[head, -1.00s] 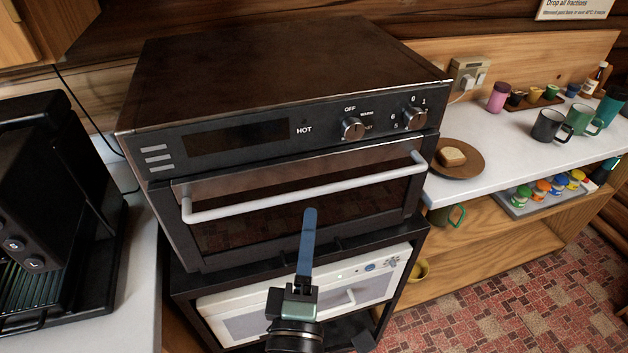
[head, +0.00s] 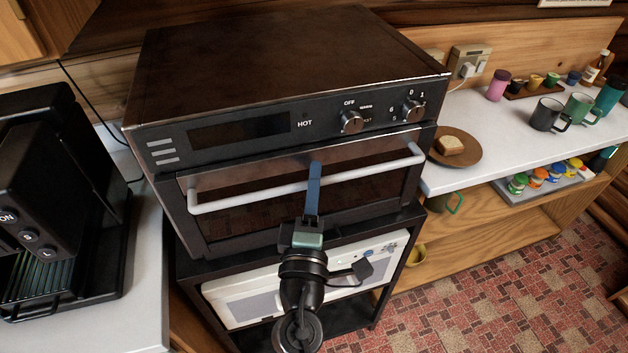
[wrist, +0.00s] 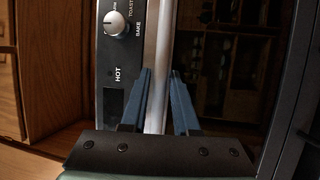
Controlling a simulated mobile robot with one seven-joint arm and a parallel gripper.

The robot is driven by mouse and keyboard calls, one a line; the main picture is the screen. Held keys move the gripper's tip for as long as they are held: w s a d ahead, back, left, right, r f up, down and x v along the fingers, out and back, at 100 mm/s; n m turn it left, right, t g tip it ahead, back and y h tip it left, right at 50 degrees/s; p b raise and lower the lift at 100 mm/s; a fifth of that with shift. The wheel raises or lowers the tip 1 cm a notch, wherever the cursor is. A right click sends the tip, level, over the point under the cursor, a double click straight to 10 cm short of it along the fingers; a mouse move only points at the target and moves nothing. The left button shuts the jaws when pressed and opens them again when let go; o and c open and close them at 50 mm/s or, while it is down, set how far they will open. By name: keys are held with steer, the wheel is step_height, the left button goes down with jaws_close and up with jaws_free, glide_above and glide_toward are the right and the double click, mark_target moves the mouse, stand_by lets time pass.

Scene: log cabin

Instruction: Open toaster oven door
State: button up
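The black toaster oven (head: 240,75) stands on a dark stand, its front door (head: 345,192) shut. A pale metal handle bar (head: 250,199) runs across the top of the door. My gripper (head: 315,166) is in front of the door, its blue fingers crossing the handle near the middle. In the wrist view, the handle (wrist: 156,100) lies between the two blue fingers of my gripper (wrist: 160,73). The fingers are apart, with a gap showing to the right of the bar. Whether a finger touches the bar is hard to tell.
A black coffee machine (head: 60,200) stands on the left counter. A white appliance (head: 250,298) sits below the oven in the stand. On the right counter are a plate (head: 470,152) with bread, mugs (head: 547,115) and small jars. The tiled floor (head: 480,285) at front right is clear.

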jaws_close()
stand_by(1.1)
